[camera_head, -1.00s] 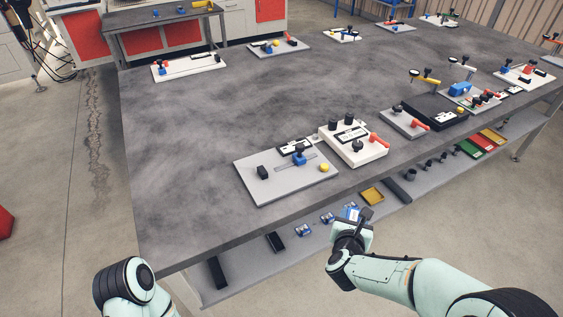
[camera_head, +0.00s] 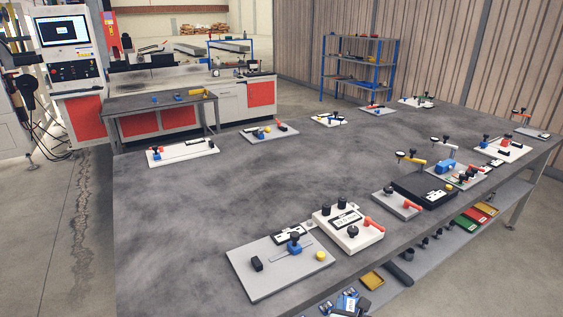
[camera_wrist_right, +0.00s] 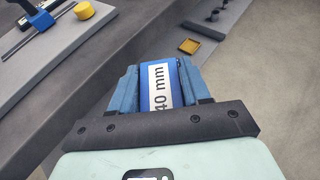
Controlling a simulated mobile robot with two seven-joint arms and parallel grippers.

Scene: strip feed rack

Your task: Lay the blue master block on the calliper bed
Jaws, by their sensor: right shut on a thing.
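The blue master block (camera_wrist_right: 160,85), with a white label reading "40 mm", sits between the blue fingers of my right gripper (camera_wrist_right: 161,80) in the right wrist view. In the head view, my right gripper (camera_head: 350,301) shows only at the bottom edge, in front of the table's near edge, with the block mostly hidden. The grey plate (camera_head: 252,279) that looks like the calliper bed lies on the table just behind and left of it. It carries a blue slider (camera_head: 294,246) on a rail, a black block and a yellow knob (camera_head: 320,255). My left gripper is out of view.
A white fixture (camera_head: 335,238) with a display and red handle stands right of the grey plate. A lower shelf (camera_head: 408,268) under the front edge holds trays and small blocks. Several other fixtures stand along the table's far and right sides. The table's left middle is bare.

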